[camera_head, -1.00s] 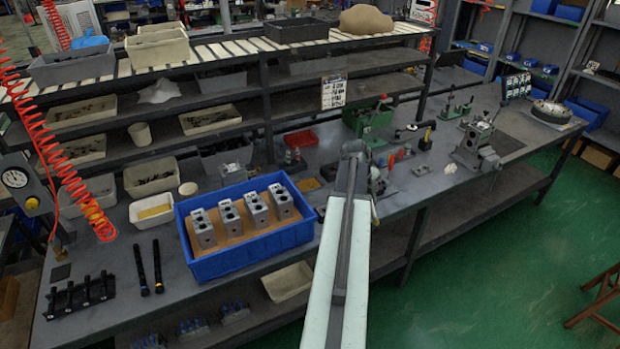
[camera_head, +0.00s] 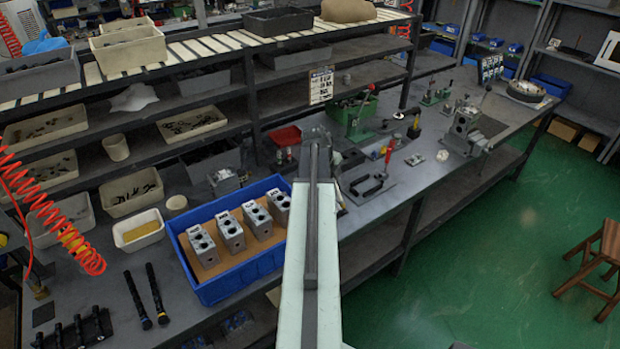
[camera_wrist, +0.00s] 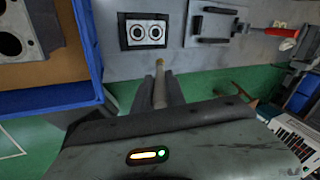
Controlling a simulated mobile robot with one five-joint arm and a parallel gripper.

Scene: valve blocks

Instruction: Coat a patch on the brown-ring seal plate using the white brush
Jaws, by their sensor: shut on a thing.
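In the wrist view my gripper (camera_wrist: 160,92) is shut on a slim pale brush (camera_wrist: 159,90) that points away from me. Its small brownish tip (camera_wrist: 159,63) shows just below a dark square plate (camera_wrist: 145,34) in the picture. The brush tip looks apart from the plate. In the head view my arm hides the gripper, brush and plate.
A blue bin (camera_head: 240,283) with several grey valve blocks (camera_head: 230,232) stands left of my arm. Green floor (camera_head: 480,260) is open in front of the bench.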

